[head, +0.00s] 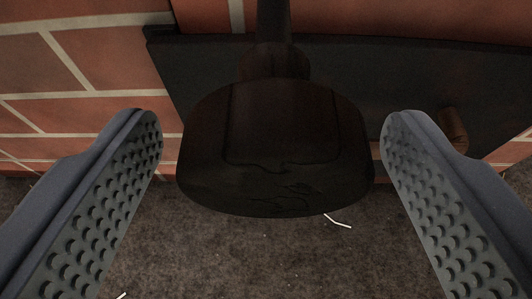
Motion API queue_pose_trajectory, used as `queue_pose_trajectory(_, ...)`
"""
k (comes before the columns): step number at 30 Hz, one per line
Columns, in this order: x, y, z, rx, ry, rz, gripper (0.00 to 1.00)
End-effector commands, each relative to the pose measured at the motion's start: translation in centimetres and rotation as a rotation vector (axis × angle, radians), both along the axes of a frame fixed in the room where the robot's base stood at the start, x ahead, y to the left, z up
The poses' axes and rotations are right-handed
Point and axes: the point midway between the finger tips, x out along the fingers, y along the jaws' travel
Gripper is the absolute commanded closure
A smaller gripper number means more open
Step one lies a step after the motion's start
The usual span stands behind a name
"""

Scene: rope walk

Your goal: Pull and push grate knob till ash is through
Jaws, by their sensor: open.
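A dark brown knob (275,150) with a broad rounded end fills the middle of the head view. Its narrower neck and rod run up and back toward a dark plate (410,85) on the brick wall. My gripper (272,135) is open, with one grey studded finger on each side of the knob. A gap shows between each finger and the knob, so neither appears to touch it. No ash that I can make out is in view, and the grate itself is not visible.
A red brick wall (50,75) stands behind. A small brown peg or handle (453,128) sticks out from the plate at right, close behind the right finger. The brown floor (240,260) below is mostly clear, with a few pale strands (338,221).

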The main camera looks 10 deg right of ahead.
Motion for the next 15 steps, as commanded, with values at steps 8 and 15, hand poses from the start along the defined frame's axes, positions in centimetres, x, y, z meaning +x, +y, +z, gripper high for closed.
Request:
queue_pose_trajectory(8,-4.9,0.5,2.1,0.003,0.006,-0.001,0.30)
queue_pose_trajectory(15,-8.3,1.1,3.5,0.001,0.003,0.003,0.30)
